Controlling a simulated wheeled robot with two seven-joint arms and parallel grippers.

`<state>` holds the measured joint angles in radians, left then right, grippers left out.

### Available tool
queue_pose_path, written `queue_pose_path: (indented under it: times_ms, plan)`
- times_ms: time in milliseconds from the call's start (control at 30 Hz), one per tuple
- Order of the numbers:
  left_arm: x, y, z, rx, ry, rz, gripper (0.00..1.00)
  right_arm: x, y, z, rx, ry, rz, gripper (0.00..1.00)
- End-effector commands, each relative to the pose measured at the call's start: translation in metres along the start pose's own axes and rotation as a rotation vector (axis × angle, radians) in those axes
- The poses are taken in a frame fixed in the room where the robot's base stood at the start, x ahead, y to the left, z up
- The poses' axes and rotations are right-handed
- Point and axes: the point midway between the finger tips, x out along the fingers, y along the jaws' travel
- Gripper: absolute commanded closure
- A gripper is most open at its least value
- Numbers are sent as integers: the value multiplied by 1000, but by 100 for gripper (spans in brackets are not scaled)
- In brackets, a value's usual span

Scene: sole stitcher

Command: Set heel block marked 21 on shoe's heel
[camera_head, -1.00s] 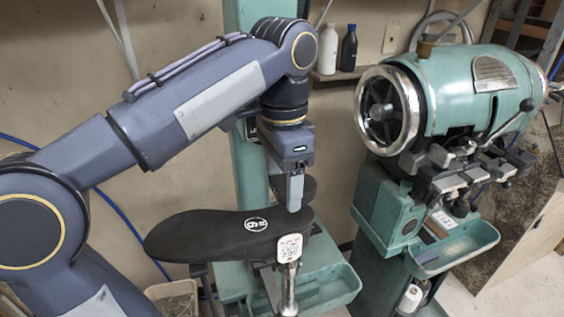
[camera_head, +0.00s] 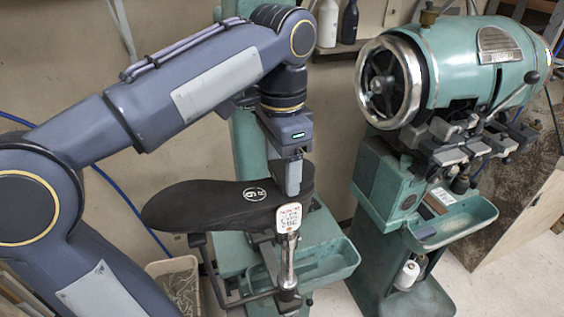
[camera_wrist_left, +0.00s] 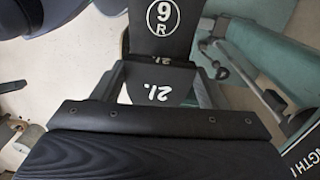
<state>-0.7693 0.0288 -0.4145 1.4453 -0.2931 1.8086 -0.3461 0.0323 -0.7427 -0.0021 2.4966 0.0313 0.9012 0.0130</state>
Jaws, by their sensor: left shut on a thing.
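The black shoe (camera_head: 200,207) lies sole-up on a stand, its toe to the left and heel to the right, with a white "9 R" mark. Its sole shows at the top of the left wrist view (camera_wrist_left: 150,42), where a white "21." is on it. My left gripper (camera_head: 291,190) points down over the heel end and is shut on the black heel block. The heel block (camera_wrist_left: 145,82) shows its own "21." between the fingers; in the head view it shows partly behind the finger (camera_head: 308,176). I cannot tell whether block and heel touch. My right gripper is not in view.
A metal post with a white label plate (camera_head: 289,218) stands at the heel end. A green tray (camera_head: 335,262) is below. The green stitching machine (camera_head: 470,75) stands at the right. Two bottles (camera_head: 327,22) are on a wall shelf. A bin (camera_head: 175,275) sits lower left.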

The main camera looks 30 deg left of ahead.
Motion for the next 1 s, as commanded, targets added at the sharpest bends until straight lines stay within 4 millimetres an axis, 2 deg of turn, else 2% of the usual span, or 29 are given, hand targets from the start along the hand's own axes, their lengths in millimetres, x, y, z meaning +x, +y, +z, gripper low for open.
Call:
queue_pose_path:
  times_ms: [1000]
  plan:
    - [14, -1, 0, -1, 1, 0, 58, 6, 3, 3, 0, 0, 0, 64]
